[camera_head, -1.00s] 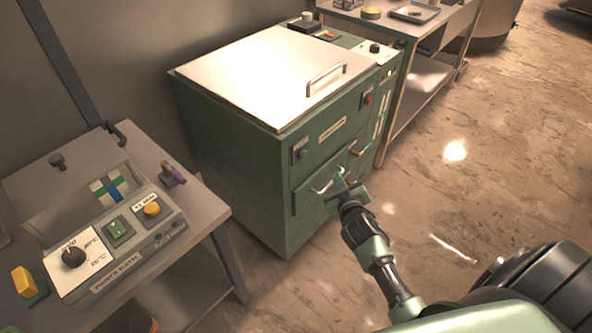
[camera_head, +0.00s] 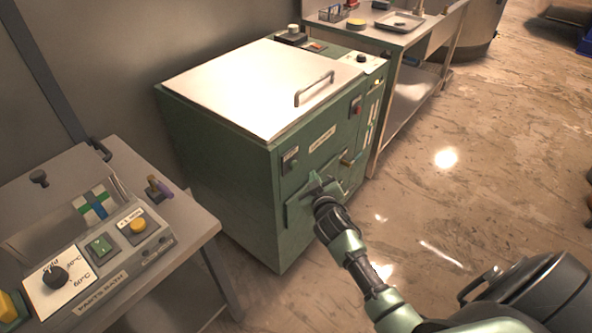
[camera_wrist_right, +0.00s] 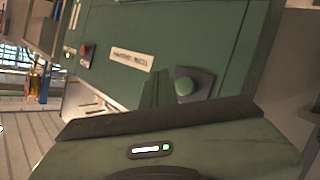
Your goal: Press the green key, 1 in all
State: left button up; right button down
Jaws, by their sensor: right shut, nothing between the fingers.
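A round green key (camera_wrist_right: 186,86) on a dark square plate sits on the front of the green cabinet (camera_head: 220,170). In the head view that key (camera_head: 291,160) is small, at the front's upper left. My right gripper (camera_head: 316,182) is shut and empty, in front of the cabinet, just below and right of the key. In the right wrist view its shut fingers (camera_wrist_right: 157,86) show just left of the key; I cannot tell whether they touch anything. My left gripper is out of view.
The white lid (camera_head: 255,85) has a bar handle (camera_head: 314,89). A side table (camera_head: 405,35) stands behind. The floor to the right is open.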

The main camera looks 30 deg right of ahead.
aim_at(294, 166)
jog(key=shift+w+a+b, duration=0.2)
jog(key=shift+w+a, duration=0.1)
jog(key=shift+w, duration=0.4)
jog(key=shift+w+a+b, duration=0.15)
jog(key=shift+w+a, duration=0.15)
jog(key=shift+w, duration=0.4)
dwell(1.0)
jog(key=shift+w+a, duration=0.15)
jog(key=shift+w, duration=0.25)
jog(key=shift+w+a+b, duration=0.15)
jog(key=shift+w+b, duration=0.15)
jog(key=shift+w, duration=0.1)
dwell(0.8)
jog(key=shift+s+r, duration=0.1)
jog(key=shift+s+d+p, duration=0.3)
jog(key=shift+s+p, duration=0.2)
jog(key=shift+s, duration=0.2)
jog(key=shift+s, duration=0.1)
